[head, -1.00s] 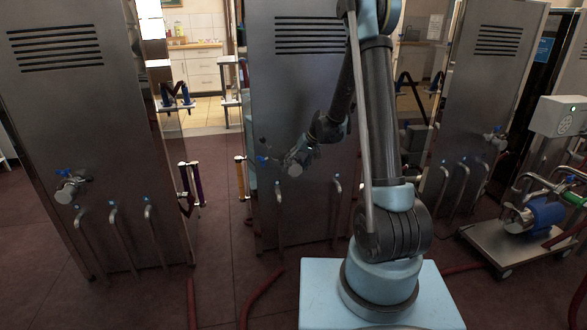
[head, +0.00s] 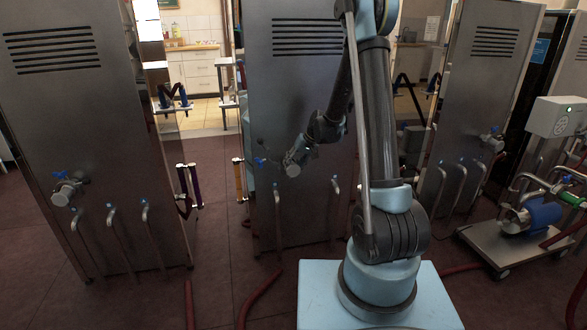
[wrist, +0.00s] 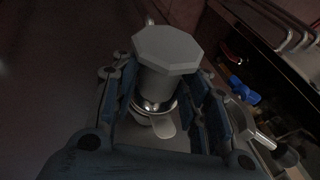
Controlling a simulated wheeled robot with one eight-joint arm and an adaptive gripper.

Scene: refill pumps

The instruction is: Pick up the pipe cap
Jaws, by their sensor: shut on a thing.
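The pipe cap (wrist: 167,50) is a grey piece with a flat octagonal end, at the top middle of the wrist view. A grey cylinder and a shiny metal ring show below it. My gripper (wrist: 165,88) has a blue-black finger on each side of this piece and is shut on it. In the head view my gripper (head: 300,156) is in front of the middle metal cabinet, with the grey cap (head: 292,169) at its tip, close to a blue valve handle (head: 261,162). I cannot tell whether the cap is apart from the cabinet's pipe.
The middle cabinet (head: 290,90) stands directly behind my gripper, with bent pipes (head: 335,205) low on its front. Similar cabinets stand left (head: 60,110) and right (head: 480,90). A pump cart (head: 510,245) is at the right. Red hoses (head: 262,295) lie on the dark floor.

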